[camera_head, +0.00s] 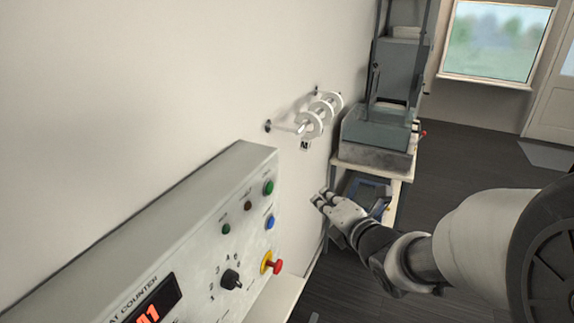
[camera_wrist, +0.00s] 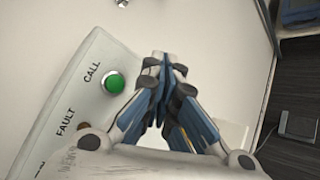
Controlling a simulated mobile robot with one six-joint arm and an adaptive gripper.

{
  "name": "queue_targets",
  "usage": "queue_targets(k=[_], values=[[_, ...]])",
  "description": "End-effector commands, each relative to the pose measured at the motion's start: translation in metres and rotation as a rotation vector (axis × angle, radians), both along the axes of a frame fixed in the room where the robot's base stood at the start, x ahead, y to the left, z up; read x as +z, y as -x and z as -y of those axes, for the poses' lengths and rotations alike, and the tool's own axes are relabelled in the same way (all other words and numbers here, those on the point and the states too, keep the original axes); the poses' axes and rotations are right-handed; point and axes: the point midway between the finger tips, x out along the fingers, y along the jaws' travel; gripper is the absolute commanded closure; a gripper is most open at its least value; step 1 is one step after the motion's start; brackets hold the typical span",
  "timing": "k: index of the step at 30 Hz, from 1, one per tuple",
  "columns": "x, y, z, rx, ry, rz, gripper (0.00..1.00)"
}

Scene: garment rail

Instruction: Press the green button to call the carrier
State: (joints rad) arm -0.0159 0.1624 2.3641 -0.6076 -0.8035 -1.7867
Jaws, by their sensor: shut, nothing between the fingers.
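The green button (camera_head: 268,187) sits at the upper right corner of the grey control panel (camera_head: 175,215). In the wrist view the green button (camera_wrist: 115,83) has a silver ring and the label CALL beside it. My gripper (camera_head: 322,197) is shut and empty, to the right of the panel in the head view. In the wrist view my gripper (camera_wrist: 160,58) has its fingertips together, to the right of the button and apart from it in the picture. I cannot tell the exact depth between them.
The panel also carries a blue button (camera_head: 270,222), a red knob on a yellow base (camera_head: 268,264), a black selector dial (camera_head: 230,279) and a red display (camera_head: 150,304). A wall rail (camera_head: 300,128) with white rings is behind. A cart with a grey machine (camera_head: 376,135) stands beyond.

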Motion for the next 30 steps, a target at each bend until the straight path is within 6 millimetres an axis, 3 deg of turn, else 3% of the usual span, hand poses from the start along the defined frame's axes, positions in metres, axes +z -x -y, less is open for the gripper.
queue_targets(k=[11, 24, 30], values=[[0.0, -0.002, -0.005, -0.001, -0.002, 0.0, 1.0], [0.001, -0.021, -0.06, 0.0, -0.002, -0.003, 1.0], [-0.002, -0.028, -0.077, -0.002, -0.002, 0.0, 1.0]])
